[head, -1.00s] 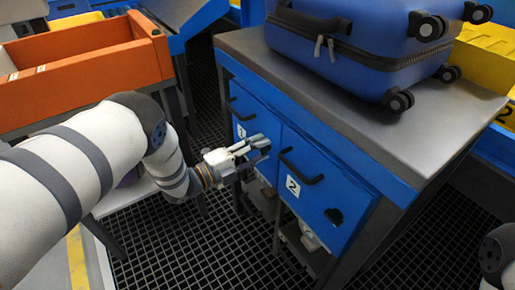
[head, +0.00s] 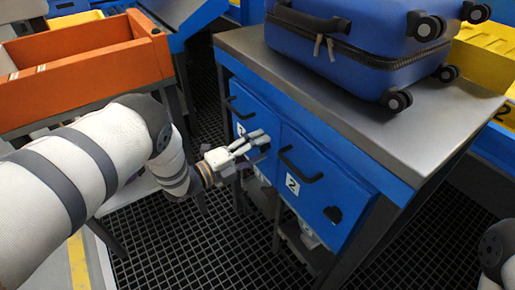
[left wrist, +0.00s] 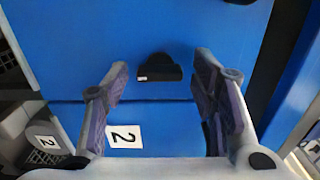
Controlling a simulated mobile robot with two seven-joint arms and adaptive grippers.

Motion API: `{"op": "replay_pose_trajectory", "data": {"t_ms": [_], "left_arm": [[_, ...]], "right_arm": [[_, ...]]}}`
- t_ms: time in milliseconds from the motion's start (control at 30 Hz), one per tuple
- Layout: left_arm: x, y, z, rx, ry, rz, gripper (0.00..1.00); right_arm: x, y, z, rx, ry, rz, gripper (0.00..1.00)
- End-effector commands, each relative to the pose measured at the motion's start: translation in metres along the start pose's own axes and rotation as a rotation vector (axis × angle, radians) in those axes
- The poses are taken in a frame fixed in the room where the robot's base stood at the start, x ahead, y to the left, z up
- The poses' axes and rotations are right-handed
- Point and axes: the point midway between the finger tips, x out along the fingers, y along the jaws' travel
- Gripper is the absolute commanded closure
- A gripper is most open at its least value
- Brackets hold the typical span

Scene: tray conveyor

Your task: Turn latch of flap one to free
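Flap one (head: 243,112), marked 1, is the left blue door of the cabinet and looks closed. Its small black latch (left wrist: 159,70) shows in the left wrist view, with a wide bar and a rounded hump. My left gripper (head: 266,140) is in front of flap one, near its edge with flap two. In the left wrist view the left gripper (left wrist: 160,75) is open, with one finger on either side of the latch and visible gaps to it. In the head view the gripper hides the latch. My right gripper is out of view.
Flap two (head: 310,192), marked 2, sits to the right with its own black handle and latch (head: 333,214). A blue suitcase (head: 350,45) lies on the metal cabinet top (head: 300,80). An orange bin (head: 95,85) stands at left. Dark grid floor (head: 190,245) is below.

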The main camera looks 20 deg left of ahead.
Motion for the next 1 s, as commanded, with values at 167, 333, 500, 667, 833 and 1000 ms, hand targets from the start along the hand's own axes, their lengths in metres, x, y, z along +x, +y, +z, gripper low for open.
{"op": "replay_pose_trajectory", "data": {"t_ms": [167, 333, 500, 667, 833, 1000], "left_arm": [[0.0, 0.0, 0.0, -0.001, 0.0, 0.0, 0.45], [-0.01, 0.001, 0.0, -0.002, -0.001, 0.002, 0.45], [-0.054, 0.001, 0.001, -0.003, -0.003, 0.004, 0.45], [-0.094, 0.001, 0.001, -0.003, -0.003, 0.003, 0.45], [-0.117, 0.0, 0.0, -0.001, 0.0, 0.001, 0.45], [-0.121, 0.0, 0.0, -0.001, 0.0, 0.001, 0.45]], "right_arm": [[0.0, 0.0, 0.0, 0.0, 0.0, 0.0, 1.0], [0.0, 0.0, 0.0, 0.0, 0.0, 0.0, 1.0], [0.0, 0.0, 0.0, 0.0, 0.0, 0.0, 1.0], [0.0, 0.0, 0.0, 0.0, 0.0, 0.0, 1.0], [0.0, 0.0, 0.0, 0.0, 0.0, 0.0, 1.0], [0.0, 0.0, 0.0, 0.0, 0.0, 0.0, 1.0]]}}
